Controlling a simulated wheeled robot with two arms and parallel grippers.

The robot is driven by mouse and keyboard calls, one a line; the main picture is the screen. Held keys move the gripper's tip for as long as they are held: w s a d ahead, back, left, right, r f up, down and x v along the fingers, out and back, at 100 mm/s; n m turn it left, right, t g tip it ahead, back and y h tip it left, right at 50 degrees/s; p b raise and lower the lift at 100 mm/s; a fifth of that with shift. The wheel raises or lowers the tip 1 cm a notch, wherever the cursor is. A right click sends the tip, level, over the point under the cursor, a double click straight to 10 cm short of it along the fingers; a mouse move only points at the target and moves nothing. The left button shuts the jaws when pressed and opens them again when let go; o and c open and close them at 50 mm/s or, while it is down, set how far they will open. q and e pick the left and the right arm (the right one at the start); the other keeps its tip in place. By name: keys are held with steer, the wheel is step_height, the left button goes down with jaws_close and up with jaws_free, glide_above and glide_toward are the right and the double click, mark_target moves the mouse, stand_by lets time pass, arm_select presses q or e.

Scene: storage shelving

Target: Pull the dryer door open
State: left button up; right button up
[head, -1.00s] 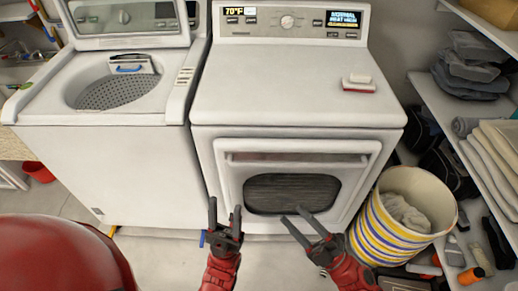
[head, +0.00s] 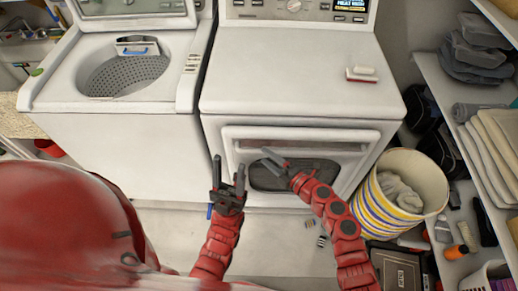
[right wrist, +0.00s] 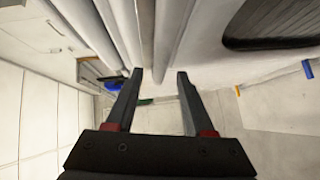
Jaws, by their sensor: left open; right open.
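The white dryer (head: 310,75) stands to the right of the washer, its front door (head: 343,165) shut. The door has a horizontal handle along its top (head: 335,146) and a dark window (head: 266,180). My right gripper (head: 273,158) is open in front of the upper door, close to the handle; its arm covers part of the window. In the right wrist view, the open fingers (right wrist: 160,75) point at the pale door edges, and I cannot tell whether they touch. My left gripper (head: 228,172) is open and empty, in front of the dryer's left side.
An open-topped washer (head: 130,150) stands on the left. A striped basket with cloth (head: 405,185) sits on the floor right of the dryer. Shelves (head: 460,125) with folded items line the right. A red and white brush (head: 362,75) lies on the dryer top.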

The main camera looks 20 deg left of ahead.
mark_target(259, 152)
steer(key=shift+x, duration=2.3)
jaws_close()
